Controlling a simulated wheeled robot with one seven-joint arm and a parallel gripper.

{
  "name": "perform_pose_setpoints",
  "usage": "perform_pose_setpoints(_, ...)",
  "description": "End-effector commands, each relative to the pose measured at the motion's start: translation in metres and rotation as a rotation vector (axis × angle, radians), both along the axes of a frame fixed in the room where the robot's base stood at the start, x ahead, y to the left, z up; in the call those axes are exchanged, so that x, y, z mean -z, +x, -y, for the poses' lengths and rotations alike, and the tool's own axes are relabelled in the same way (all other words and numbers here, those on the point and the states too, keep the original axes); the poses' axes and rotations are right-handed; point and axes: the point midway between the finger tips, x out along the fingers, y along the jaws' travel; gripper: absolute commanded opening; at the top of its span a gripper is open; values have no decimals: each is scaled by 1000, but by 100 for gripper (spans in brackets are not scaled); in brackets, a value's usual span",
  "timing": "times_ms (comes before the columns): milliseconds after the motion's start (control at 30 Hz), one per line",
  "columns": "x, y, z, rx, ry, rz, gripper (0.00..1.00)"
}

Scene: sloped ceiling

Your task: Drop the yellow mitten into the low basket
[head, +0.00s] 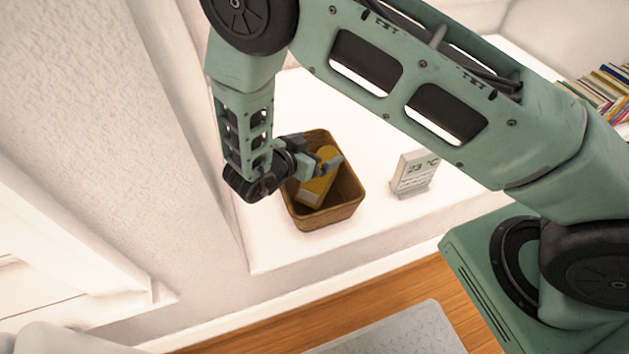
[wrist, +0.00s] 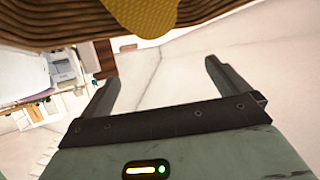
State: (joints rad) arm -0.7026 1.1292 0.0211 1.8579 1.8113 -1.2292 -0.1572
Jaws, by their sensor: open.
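The yellow mitten (head: 318,185) lies inside the brown low basket (head: 326,217), leaning towards its far wall, with a pale cuff at its lower end. The basket stands on a white surface. My gripper (head: 330,160) is over the basket's upper part, and partly hides the mitten in the head view. In the wrist view my gripper (wrist: 165,85) has its two fingers spread wide with nothing between them. The mitten (wrist: 145,15) shows at the top of the wrist view, beyond the fingertips, by the basket's ribbed wall (wrist: 60,62).
A small white thermometer display (head: 413,173) stands on the white surface (head: 290,250) to the right of the basket. Books (head: 605,88) stand at the far right. A sloped wall (head: 110,130) rises to the left. A grey mat (head: 395,335) lies on the wooden floor.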

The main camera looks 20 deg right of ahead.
Motion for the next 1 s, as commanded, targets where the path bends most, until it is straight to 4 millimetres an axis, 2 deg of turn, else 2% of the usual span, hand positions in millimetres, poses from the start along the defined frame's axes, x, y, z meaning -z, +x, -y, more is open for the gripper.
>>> perform_pose_setpoints(167,-20,0,0,1,2,1,100)
perform_pose_setpoints(400,-67,1,0,1,3,3,100)
perform_pose_setpoints(533,-86,0,0,0,2,1,100)
perform_pose_setpoints(700,-98,0,0,0,0,1,100)
perform_pose_setpoints(1000,-99,0,0,0,0,0,100)
